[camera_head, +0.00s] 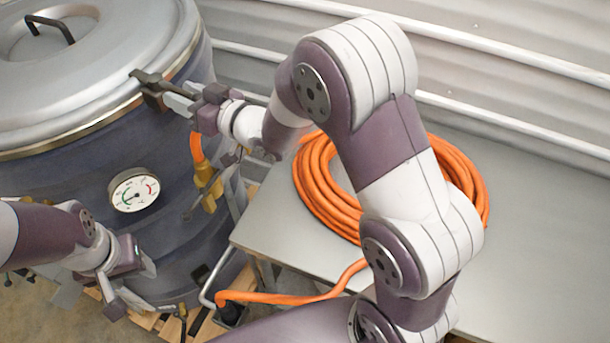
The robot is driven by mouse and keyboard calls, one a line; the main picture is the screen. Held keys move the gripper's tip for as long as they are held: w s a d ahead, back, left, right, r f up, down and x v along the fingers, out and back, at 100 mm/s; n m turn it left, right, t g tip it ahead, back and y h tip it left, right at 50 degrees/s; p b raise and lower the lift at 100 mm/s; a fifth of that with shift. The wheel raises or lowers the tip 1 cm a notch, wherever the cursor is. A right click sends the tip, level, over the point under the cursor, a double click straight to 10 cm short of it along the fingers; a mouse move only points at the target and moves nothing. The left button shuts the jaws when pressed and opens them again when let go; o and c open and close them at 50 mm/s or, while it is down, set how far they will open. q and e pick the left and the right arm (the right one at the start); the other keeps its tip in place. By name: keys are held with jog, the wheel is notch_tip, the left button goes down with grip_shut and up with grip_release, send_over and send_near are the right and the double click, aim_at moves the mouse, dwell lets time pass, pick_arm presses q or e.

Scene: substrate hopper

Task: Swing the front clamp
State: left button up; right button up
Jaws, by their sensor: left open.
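A dark clamp (148,82) sits at the right side of the rim of a large lidded vessel (75,190). My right gripper (178,100) reaches in from the right, with its fingers at the clamp's near end. The fingers and clamp overlap in the picture, so whether they grip it is unclear. My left gripper (134,285) is open and empty, low in front of the vessel's wall, below the gauge.
A round gauge (134,190) is on the vessel wall. A coiled orange hose (318,190) lies on a grey metal table (265,220) at the right, partly behind my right arm. Corrugated wall (500,60) stands behind.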

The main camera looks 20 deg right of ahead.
jog(key=b+v, duration=0.4)
jog(key=v, duration=0.8)
jog(key=s+d+f+m+g+h+b, duration=0.1)
jog(key=d+f+m+g+h, duration=0.1)
jog(key=d+f+h, duration=0.3)
jog(key=s+d+f+m+g+h+b, duration=0.1)
jog(key=d+f+g+h, duration=0.3)
jog(key=f, duration=0.8)
jog(key=shift+s+d+f+m+h, duration=0.15)
jog(key=shift+s+d+m+h, duration=0.5)
jog(key=shift+d, duration=0.2)
